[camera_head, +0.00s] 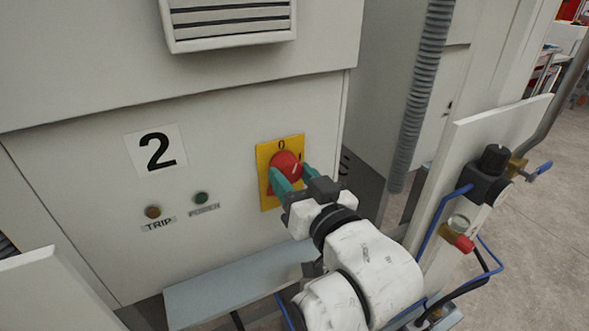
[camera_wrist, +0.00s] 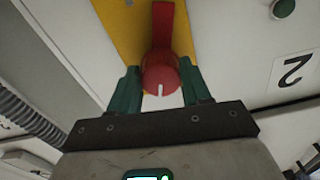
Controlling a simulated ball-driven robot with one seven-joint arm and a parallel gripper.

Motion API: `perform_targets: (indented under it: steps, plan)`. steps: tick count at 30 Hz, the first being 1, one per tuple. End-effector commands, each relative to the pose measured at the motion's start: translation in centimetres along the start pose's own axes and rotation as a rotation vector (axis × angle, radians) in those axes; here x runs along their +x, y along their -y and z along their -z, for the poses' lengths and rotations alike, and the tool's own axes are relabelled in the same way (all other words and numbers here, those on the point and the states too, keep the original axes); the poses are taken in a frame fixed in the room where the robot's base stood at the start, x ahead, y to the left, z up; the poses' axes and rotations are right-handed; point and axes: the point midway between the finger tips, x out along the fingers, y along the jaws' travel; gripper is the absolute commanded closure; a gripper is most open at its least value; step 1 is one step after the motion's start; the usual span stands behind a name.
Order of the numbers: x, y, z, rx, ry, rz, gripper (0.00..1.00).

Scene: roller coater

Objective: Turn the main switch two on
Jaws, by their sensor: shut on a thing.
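The main switch two is a red rotary knob (camera_head: 286,163) on a yellow plate (camera_head: 265,158), on the cabinet front right of the "2" label (camera_head: 156,150). The plate shows a "0" above the knob and an "I" to its right. In the wrist view the red knob (camera_wrist: 161,70) has a white mark on its end and a long red grip. My gripper (camera_head: 290,181) is at the knob with one green finger on each side. In the wrist view my gripper (camera_wrist: 162,88) is shut on the knob. The fingers hide part of the plate.
A TRIP lamp (camera_head: 152,212) and a green POWER lamp (camera_head: 200,198) sit left of the switch. A vent (camera_head: 228,20) juts out above. A grey ledge (camera_head: 235,285) lies below. A white panel with a valve and blue hoses (camera_head: 470,190) stands close to my arm's right.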

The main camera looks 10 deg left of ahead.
Motion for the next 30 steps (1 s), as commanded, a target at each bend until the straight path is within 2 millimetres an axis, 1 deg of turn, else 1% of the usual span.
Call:
perform_targets:
  steps: [1,30]
  plan:
    - [0.01,0.08,0.26,0.044,0.002,0.000,0.83]
    - [0.00,0.29,0.38,0.947,0.000,-0.001,0.83]
